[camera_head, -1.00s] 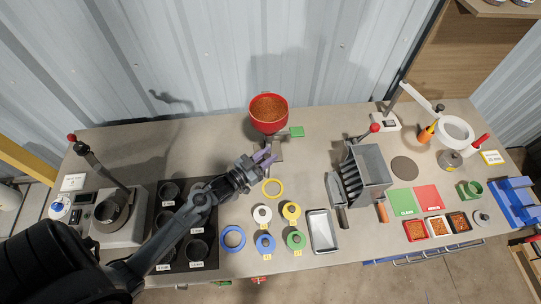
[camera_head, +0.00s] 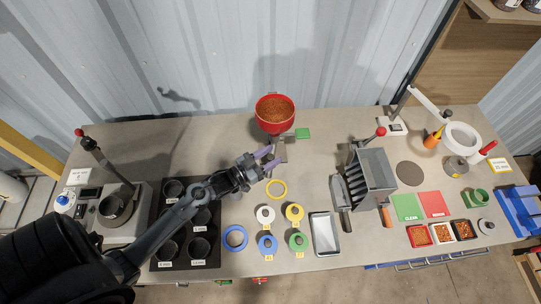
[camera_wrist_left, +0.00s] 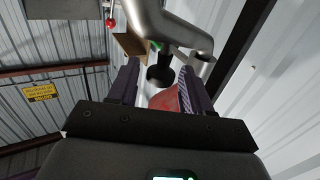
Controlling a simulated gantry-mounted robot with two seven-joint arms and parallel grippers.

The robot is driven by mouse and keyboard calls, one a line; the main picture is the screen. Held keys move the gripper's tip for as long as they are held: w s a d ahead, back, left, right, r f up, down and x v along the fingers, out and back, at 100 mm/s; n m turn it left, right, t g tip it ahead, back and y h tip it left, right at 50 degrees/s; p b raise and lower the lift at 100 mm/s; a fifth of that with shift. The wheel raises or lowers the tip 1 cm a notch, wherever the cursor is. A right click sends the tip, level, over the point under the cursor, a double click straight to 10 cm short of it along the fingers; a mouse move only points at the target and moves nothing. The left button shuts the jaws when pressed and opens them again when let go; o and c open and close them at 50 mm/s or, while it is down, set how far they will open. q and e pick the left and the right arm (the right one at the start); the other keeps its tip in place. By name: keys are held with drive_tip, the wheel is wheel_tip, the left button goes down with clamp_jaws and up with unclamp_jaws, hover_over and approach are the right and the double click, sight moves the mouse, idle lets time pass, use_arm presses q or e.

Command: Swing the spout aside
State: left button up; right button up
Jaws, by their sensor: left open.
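The red hopper (camera_head: 275,118) holds copper-coloured granules and stands at the back middle of the bench. Below it, a grey metal spout part (camera_head: 281,152) shows partly behind my gripper. My left gripper (camera_head: 270,158) is open just in front of and below the hopper. In the left wrist view a curved silver pipe (camera_wrist_left: 178,28), which looks like the spout, is beyond the fingers (camera_wrist_left: 158,88). A dark round part (camera_wrist_left: 160,76) and a red surface (camera_wrist_left: 166,99) show between the fingers. I cannot tell whether a finger touches the spout. My right gripper is out of view.
A grey slotted machine (camera_head: 371,173) stands further right. Black cups sit on a dark mat (camera_head: 185,264) at left.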

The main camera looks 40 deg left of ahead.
use_arm(q)
drive_tip(key=b+v, duration=0.1)
drive_tip(key=v, duration=0.9)
drive_tip(key=shift+s, duration=0.25)
